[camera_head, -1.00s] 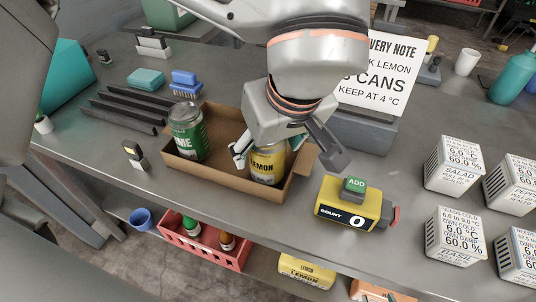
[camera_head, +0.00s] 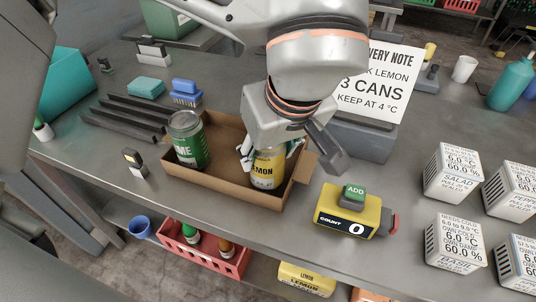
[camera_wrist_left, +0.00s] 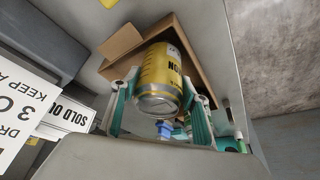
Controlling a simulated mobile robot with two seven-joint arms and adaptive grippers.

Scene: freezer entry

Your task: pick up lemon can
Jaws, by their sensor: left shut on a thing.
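The yellow lemon can (camera_head: 267,170) stands in the right part of an open cardboard box (camera_head: 226,190) on the grey table. My left gripper (camera_head: 268,150) comes down over it from above, with its fingers on either side of the can. In the left wrist view the lemon can (camera_wrist_left: 160,75) sits between the two teal-padded fingers (camera_wrist_left: 160,105), and the gripper is shut on it. A green lime can (camera_head: 187,142) stands in the left part of the same box. My right gripper is not in view.
A yellow counter (camera_head: 345,213) with a green ADD button reads 0, right of the box. White labelled cubes (camera_head: 452,172) stand at the right. Dark bars (camera_head: 125,115) lie to the left. A delivery note (camera_head: 380,82) stands behind. A red crate (camera_head: 205,250) is below the table edge.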

